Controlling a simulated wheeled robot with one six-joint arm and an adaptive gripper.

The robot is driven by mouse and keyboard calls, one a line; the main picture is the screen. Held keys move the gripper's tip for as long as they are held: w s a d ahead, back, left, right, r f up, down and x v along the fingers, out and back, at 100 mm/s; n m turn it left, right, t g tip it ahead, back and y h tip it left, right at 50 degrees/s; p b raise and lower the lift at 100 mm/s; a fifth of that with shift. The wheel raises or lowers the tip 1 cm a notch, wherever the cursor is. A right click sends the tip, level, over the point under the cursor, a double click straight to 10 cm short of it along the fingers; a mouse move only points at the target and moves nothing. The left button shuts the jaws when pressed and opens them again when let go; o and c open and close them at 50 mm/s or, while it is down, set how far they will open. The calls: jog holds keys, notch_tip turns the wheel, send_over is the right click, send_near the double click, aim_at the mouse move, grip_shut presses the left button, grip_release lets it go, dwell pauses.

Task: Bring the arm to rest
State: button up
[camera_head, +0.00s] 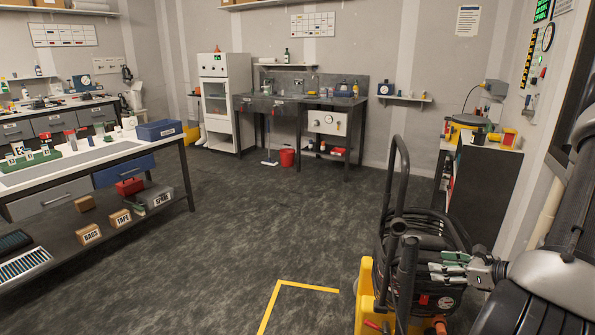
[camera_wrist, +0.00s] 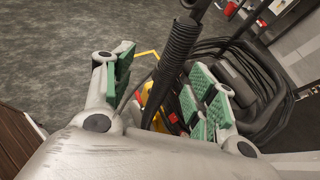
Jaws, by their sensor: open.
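My gripper (camera_head: 453,268) is at the lower right of the head view, in front of a black and yellow machine (camera_head: 364,300) with hoses and a tall looped handle. In the wrist view my gripper (camera_wrist: 160,88) has its two green-padded fingers spread wide apart. I cannot tell whether the fingers touch the hose or the machine. Nothing is visibly held.
A long bench (camera_head: 98,152) with a lower shelf stands at the left. A sink unit (camera_head: 300,103), a red bucket (camera_head: 287,158) and a white cabinet (camera_head: 215,125) are at the back. A dark cabinet (camera_head: 483,195) stands at the right. The middle floor is clear.

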jog(key=s+a+r+n+g+y, duration=0.1)
jog(key=s+a+r+n+g, duration=0.2)
jog(key=s+r+n+g, duration=0.35)
jog(key=s+a+r+n+g, duration=0.4)
jog(key=s+n, duration=0.5)
jog(key=s, duration=0.1)
jog(key=s+a+r+n+t+h, duration=0.1)
jog(key=a+r+n+t+h, duration=0.1)
jog(key=r+n+h, duration=0.2)
jog(key=s+a+r+n+t+h, duration=0.1)
jog(key=a+r+n+t+h, duration=0.1)
jog(key=r+n, duration=0.8)
notch_tip(320, 180, up, 6)
jog(key=shift+a+r+h, duration=0.15)
jog(key=shift+a+h, duration=0.1)
jog(key=shift+h, duration=0.65)
